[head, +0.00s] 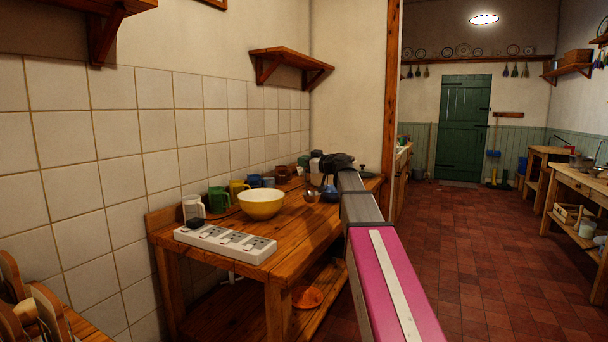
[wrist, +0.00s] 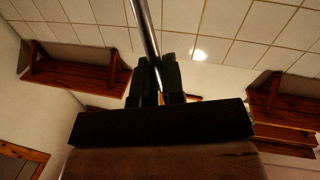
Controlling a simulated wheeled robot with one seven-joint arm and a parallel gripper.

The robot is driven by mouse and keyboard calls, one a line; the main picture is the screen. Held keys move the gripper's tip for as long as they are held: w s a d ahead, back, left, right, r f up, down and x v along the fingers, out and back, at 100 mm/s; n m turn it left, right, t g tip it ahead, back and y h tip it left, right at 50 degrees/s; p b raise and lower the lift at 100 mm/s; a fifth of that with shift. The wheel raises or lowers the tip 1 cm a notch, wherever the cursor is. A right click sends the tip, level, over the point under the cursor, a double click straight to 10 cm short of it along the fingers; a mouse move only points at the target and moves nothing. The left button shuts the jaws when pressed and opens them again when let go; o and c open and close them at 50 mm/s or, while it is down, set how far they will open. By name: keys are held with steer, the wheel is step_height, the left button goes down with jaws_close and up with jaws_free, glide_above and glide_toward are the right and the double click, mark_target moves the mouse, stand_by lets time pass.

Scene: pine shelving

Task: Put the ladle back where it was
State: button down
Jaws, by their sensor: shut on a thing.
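The ladle is a thin metal rod (wrist: 147,30) in the wrist view, passing between the dark fingers of my gripper (wrist: 158,78). My gripper is shut on it and the rod runs up out of the picture. In the head view my gripper (head: 324,166) is over the far right end of the wooden table (head: 292,240). A small shiny rounded part, which looks like the ladle's bowl (head: 311,196), shows just below it. I cannot tell whether it touches the table. The rest of the ladle is hard to make out there.
A yellow bowl (head: 261,205), a white power strip (head: 225,242), a green mug (head: 218,199) and a yellow mug (head: 238,188) stand on the table. Several smaller things crowd its back. A wall shelf (head: 290,56) hangs above. The tiled floor (head: 470,250) to the right is clear.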

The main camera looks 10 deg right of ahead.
steer(key=shift+w+f, duration=0.35)
steer(key=shift+f, duration=1.9)
steer(key=c, duration=1.2)
jaws_free()
steer(key=shift+f, duration=0.1)
steer(key=v, duration=1.2)
